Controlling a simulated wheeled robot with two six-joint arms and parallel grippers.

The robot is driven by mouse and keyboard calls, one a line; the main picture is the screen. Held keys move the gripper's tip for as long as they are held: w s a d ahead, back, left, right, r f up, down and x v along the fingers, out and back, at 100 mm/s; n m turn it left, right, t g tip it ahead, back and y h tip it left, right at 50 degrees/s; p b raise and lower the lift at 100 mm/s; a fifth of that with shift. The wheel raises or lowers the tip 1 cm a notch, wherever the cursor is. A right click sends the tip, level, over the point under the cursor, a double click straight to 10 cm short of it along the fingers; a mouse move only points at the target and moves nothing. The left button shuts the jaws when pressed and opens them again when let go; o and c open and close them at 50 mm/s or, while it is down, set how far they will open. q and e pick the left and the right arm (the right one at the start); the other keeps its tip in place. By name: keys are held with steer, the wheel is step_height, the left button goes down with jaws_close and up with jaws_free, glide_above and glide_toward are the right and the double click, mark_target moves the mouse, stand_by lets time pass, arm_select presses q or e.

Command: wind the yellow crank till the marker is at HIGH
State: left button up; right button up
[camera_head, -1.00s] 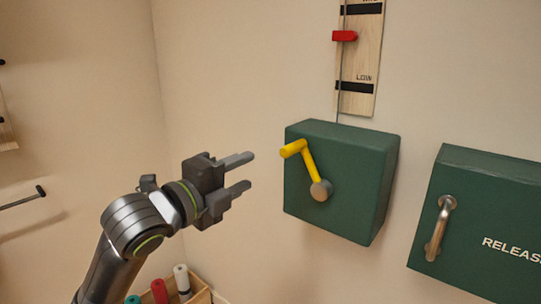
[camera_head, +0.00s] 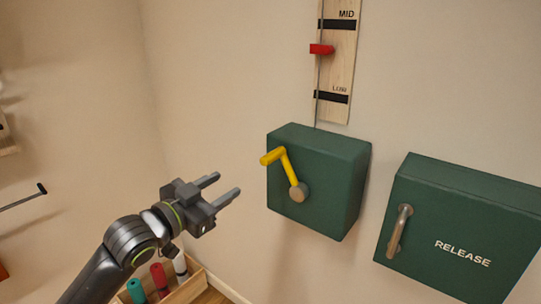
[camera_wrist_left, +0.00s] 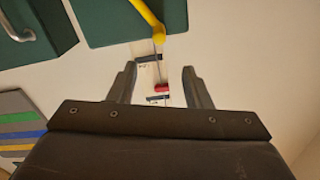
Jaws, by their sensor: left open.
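The yellow crank (camera_head: 285,165) is on the front of a green box (camera_head: 335,180) on the wall. Its arm slants up and left from a round hub to a handle. The red marker (camera_head: 321,49) is on a wooden scale (camera_head: 338,70) above, between LOW and MID, nearer MID. HIGH is out of view. My left gripper (camera_head: 228,183) is open and empty, left of and below the crank handle, apart from it. In the left wrist view, the crank (camera_wrist_left: 150,18) is at the top and the marker (camera_wrist_left: 161,87) shows between the open fingers. My right gripper is not in view.
A second green box (camera_head: 460,235) marked RELEASE, with a metal handle (camera_head: 399,231), is at the right. A wooden crate (camera_head: 190,288) with coloured cylinders stands below my left arm. A dark rod (camera_head: 25,198) juts in at the left. The wall left of the crank is clear.

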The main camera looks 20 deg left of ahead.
mark_target(263, 162)
arm_select(q)
steer(key=p+x, duration=0.3)
steer(key=x, duration=1.2)
steer(key=shift+w+d, duration=0.15)
steer(key=shift+w, duration=0.15)
steer(key=shift+w+d, duration=0.2)
steer(key=shift+w, duration=0.3)
steer(key=shift+c, duration=0.3)
jaws_close()
